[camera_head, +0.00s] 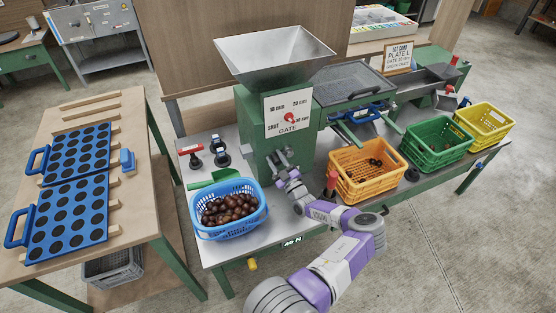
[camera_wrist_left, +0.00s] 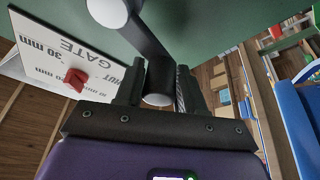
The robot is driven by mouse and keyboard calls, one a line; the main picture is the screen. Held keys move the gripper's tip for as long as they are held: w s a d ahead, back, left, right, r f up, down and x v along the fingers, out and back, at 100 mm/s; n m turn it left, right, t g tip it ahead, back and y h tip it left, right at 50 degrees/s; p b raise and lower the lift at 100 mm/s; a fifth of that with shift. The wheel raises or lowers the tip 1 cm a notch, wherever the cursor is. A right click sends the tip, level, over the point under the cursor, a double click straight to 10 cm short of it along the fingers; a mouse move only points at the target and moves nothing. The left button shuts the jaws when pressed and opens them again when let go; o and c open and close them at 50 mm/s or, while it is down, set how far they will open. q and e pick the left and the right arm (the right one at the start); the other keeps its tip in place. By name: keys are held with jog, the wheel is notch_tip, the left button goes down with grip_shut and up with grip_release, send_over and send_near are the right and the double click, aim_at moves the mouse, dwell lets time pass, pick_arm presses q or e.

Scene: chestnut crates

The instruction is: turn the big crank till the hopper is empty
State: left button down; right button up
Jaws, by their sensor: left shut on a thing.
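The grey metal hopper (camera_head: 275,50) sits on top of the green machine; the inner walls that show are bare, and I cannot see into its throat. The big crank is on the machine's front; its metal arm shows in the left wrist view (camera_wrist_left: 143,32), with a dark handle (camera_wrist_left: 160,76) at its end. My left gripper (camera_head: 285,168) is at the crank, low on the machine's front. In the left wrist view its fingers (camera_wrist_left: 158,88) are shut around the handle. My right gripper is out of view.
A gate plate (camera_head: 290,112) with a red knob is above the crank. A blue crate (camera_head: 232,230) of chestnuts stands left of my arm. An orange crate (camera_head: 365,193) holds a few; green (camera_head: 437,160) and yellow (camera_head: 487,138) crates stand further right. Blue plates (camera_head: 70,220) lie on the left table.

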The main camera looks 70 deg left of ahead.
pick_arm(q)
jog(key=shift+w+f, duration=0.25)
jog(key=shift+f, duration=0.2)
jog(key=c, duration=0.8)
grip_release()
jog(key=shift+w, duration=0.1)
jog(key=shift+r, duration=0.1)
jog(key=shift+p+v, duration=0.55)
jog(key=shift+v, duration=3.25)
